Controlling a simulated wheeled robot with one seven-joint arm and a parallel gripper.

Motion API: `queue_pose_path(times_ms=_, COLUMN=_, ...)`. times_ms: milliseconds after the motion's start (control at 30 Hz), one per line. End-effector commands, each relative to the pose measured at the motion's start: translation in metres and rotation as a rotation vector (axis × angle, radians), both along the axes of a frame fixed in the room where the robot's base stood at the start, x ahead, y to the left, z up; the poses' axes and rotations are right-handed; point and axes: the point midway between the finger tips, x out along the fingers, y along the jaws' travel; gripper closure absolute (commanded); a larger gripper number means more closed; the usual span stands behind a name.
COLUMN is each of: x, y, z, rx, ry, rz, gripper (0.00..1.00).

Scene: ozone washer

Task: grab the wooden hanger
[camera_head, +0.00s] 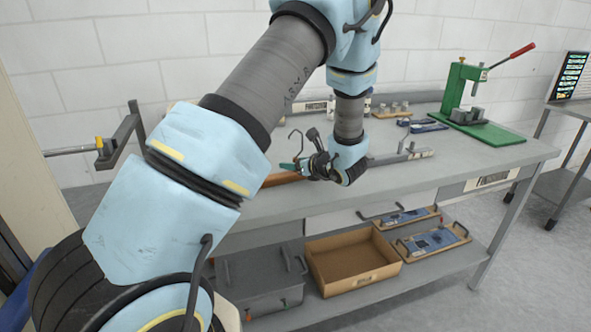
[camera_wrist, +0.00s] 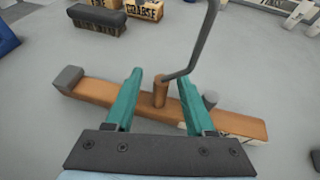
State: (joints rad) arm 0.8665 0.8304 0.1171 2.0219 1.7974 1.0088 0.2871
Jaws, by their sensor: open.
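The wooden hanger (camera_wrist: 95,91) lies across the middle of the wrist view. It is an orange-brown bar with a grey end cap at left, a short round wooden peg, and a grey bent hook (camera_wrist: 190,65) rising from it. My gripper (camera_wrist: 159,74) is open, with its teal fingers on either side of the peg. The fingers overlap the bar in the picture; I cannot tell whether they touch it. In the head view my gripper (camera_head: 296,164) is low over the workbench, and part of the hanger (camera_head: 282,179) shows at its left. My wrist hides the rest.
The grey workbench (camera_head: 455,150) carries a green press (camera_head: 466,92) at right and a grey metal bar (camera_head: 403,156) right of my gripper. Small blocks (camera_wrist: 146,10) and a dark block (camera_wrist: 98,19) lie beyond the hanger. A brown open box (camera_head: 350,285) sits on the lower shelf.

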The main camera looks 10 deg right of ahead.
Motion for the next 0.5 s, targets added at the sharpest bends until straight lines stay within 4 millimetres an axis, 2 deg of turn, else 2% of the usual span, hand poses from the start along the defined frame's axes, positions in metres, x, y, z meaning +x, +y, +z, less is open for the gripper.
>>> queue_pose_path(times_ms=167, x=0.017, y=0.007, z=-0.006, rx=-0.001, ry=0.001, rz=0.000, gripper=0.45)
queue_pose_path(times_ms=433, x=0.019, y=0.007, z=-0.008, rx=-0.002, ry=-0.001, rz=-0.001, gripper=0.45)
queue_pose_path(times_ms=500, x=0.019, y=0.007, z=-0.008, rx=-0.002, ry=-0.001, rz=-0.001, gripper=0.53)
